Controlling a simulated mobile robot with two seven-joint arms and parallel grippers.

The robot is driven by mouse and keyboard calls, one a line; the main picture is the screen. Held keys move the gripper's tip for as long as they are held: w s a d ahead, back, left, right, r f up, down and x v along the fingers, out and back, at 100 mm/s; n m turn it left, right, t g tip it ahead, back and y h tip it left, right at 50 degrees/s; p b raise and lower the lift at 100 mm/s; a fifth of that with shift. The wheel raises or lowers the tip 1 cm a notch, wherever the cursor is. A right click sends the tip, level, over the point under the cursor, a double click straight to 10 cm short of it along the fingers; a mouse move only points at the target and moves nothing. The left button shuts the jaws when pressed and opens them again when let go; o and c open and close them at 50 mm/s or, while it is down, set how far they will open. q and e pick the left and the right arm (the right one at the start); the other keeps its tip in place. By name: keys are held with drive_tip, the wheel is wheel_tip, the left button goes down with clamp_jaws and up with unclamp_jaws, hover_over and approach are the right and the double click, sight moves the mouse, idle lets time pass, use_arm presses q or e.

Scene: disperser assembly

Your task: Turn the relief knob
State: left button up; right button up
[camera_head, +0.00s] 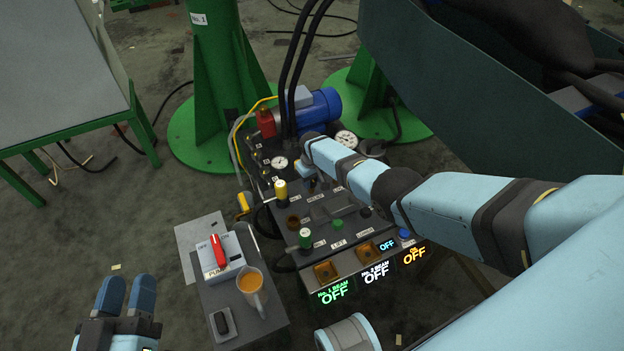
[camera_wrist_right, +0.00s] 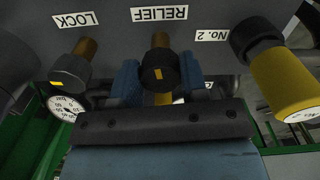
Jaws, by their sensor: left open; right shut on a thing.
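The relief knob (camera_wrist_right: 158,73) is black with a yellow mark and sits on a brass stem below the RELIEF label (camera_wrist_right: 159,14) in the right wrist view. My right gripper (camera_wrist_right: 161,80) has one blue finger on each side of the knob and is shut on it. In the head view my right gripper (camera_head: 306,167) reaches the back part of the control panel (camera_head: 318,205), and the knob is hidden there by the gripper and arm. My left gripper (camera_head: 127,292) is open and empty at the lower left, away from the panel.
A LOCK knob (camera_wrist_right: 70,75) and a yellow No. 2 knob (camera_wrist_right: 285,80) flank the relief knob. A pressure gauge (camera_wrist_right: 66,106) is near the LOCK knob. A cup (camera_head: 252,288) and a switch box with red lever (camera_head: 218,252) stand left of the panel. Black hoses (camera_head: 290,70) rise behind.

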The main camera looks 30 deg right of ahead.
idle(0.5)
drive_tip(key=o, duration=0.9)
drive_tip(key=shift+r, duration=0.3)
wheel_tip(320, 180, up, 9)
drive_tip(key=p, duration=0.6)
drive_tip(key=shift+f, duration=0.2)
use_arm(q)
drive_tip(key=s+a+f+g+y+p, duration=0.2)
drive_tip(key=a+f+g+y, duration=0.2)
drive_tip(key=f, duration=0.5)
drive_tip(key=shift+s+a+f+g, duration=0.35)
drive_tip(key=shift+a+g, duration=0.05)
drive_tip(key=shift+g, duration=0.1)
use_arm(e)
drive_tip(key=shift+r, duration=2.3)
